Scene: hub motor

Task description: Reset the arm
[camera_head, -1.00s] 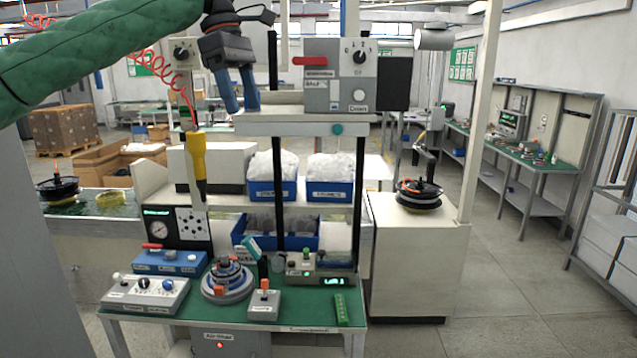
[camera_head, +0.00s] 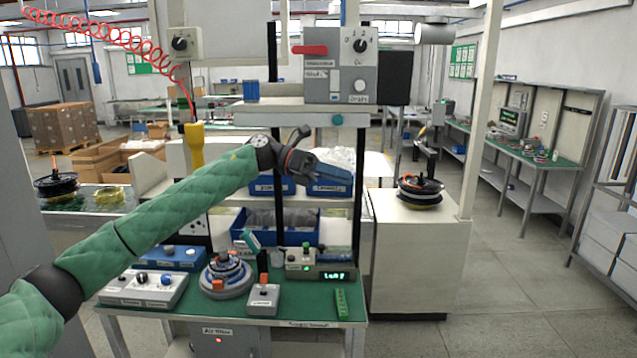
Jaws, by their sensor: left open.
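My left arm (camera_head: 150,215) in its green padded sleeve comes in from the lower left and reaches up across the workbench. My left gripper (camera_head: 342,180) is open and empty, with its blue fingers pointing right. It shows in front of the blue bins of the rack, above the bench top. The fingers overlap side-on, so the gap between them hardly shows. A round hub motor part (camera_head: 226,278) sits on the green bench top, below the arm and apart from the gripper. My right gripper is not in view.
The bench (camera_head: 320,308) carries a switch box (camera_head: 143,288), a button box (camera_head: 263,299) and a small display unit (camera_head: 318,268). A yellow-handled tool (camera_head: 195,145) hangs on a red coiled hose. A white cabinet (camera_head: 420,260) stands right, with open floor beyond.

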